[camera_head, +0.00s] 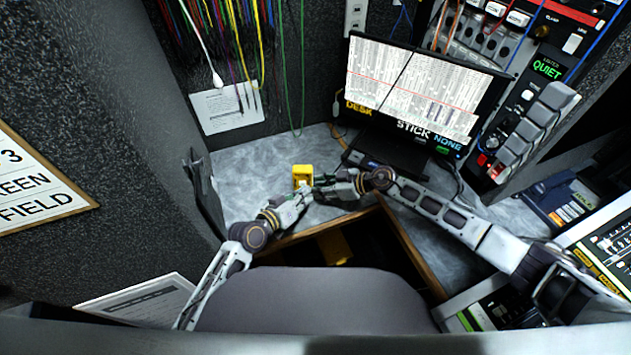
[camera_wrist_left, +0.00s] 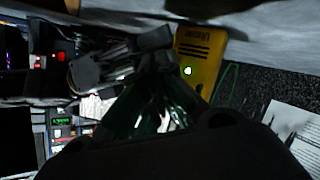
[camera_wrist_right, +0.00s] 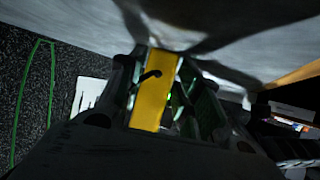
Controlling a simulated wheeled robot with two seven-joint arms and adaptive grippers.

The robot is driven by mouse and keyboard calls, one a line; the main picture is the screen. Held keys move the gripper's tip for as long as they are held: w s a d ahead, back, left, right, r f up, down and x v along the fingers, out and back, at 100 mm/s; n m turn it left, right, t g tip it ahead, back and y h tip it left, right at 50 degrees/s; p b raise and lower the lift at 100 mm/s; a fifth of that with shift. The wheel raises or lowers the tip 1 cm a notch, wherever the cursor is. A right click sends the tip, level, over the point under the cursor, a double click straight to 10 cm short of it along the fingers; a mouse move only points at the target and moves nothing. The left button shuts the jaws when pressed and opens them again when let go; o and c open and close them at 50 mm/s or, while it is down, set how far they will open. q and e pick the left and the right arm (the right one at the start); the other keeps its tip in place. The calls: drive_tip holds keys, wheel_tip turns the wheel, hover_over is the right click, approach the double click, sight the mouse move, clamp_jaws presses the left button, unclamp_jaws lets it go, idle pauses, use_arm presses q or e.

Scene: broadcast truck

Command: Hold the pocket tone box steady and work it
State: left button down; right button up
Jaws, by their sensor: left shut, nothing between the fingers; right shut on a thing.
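The pocket tone box is a small yellow box (camera_head: 302,172) on the grey desk, left of the monitor's foot. In the left wrist view its yellow face (camera_wrist_left: 201,50) shows dark slots, lettering and a lit green spot. My right gripper (camera_head: 318,187) is shut on the box; the right wrist view shows the yellow side (camera_wrist_right: 152,92) between its fingers, with a dark hooked piece across it. My left gripper (camera_head: 304,193) is shut and empty, its tips (camera_wrist_left: 160,75) close beside the box. Whether the left tips touch the box cannot be told.
A monitor (camera_head: 415,90) stands behind and right of the box. Colored cables (camera_head: 240,40) hang at the back wall. The desk (camera_head: 250,165) left of the box is clear.

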use_arm(q)
drive_tip(key=shift+s, duration=0.2)
idle(0.3)
drive_tip(key=shift+s+d+r, duration=0.1)
drive_tip(key=shift+s+d, duration=0.1)
drive_tip(key=shift+s, duration=1.25)
drive_tip(key=shift+s+d, duration=0.15)
drive_tip(key=shift+s, duration=1.25)
use_arm(e)
drive_tip(key=o, duration=0.8)
drive_tip(key=shift+o, duration=0.2)
drive_tip(key=shift+d+r, duration=0.1)
drive_tip(key=shift+d, duration=0.1)
drive_tip(key=shift+v, duration=5.8)
